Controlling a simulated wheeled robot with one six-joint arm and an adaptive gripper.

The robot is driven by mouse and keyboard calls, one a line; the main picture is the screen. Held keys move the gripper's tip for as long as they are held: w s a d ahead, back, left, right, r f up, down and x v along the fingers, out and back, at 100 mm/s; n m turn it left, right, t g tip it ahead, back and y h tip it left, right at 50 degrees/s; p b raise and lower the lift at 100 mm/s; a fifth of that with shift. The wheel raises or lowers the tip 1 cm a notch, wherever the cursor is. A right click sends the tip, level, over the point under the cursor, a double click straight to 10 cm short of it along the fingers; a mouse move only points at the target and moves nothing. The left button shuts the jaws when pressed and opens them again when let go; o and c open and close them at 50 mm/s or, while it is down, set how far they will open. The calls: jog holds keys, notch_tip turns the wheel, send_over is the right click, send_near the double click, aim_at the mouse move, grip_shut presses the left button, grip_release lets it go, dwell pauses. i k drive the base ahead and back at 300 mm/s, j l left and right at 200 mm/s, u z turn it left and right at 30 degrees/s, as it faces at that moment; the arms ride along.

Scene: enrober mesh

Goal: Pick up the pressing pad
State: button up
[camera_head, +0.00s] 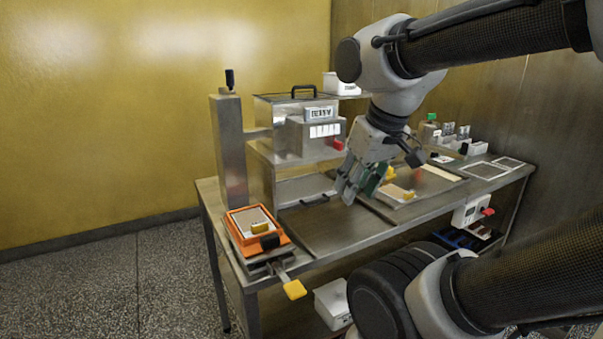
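My gripper (358,190) points down over the middle of the metal table (345,228). Its fingers look spread apart, with nothing visible between them. Just right of it, a light flat plate with a yellow grip (398,192) lies on the table; this may be the pressing pad, but I cannot tell for sure.
A metal machine (300,130) with a black handle and an upright post (230,150) stand at the back left. A yellow-ended lever (293,289) sticks out past the front edge. Small boxes and flat mesh panels (485,170) lie at right. The table's front middle is clear.

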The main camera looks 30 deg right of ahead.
aim_at(389, 175)
jog(key=z, duration=1.25)
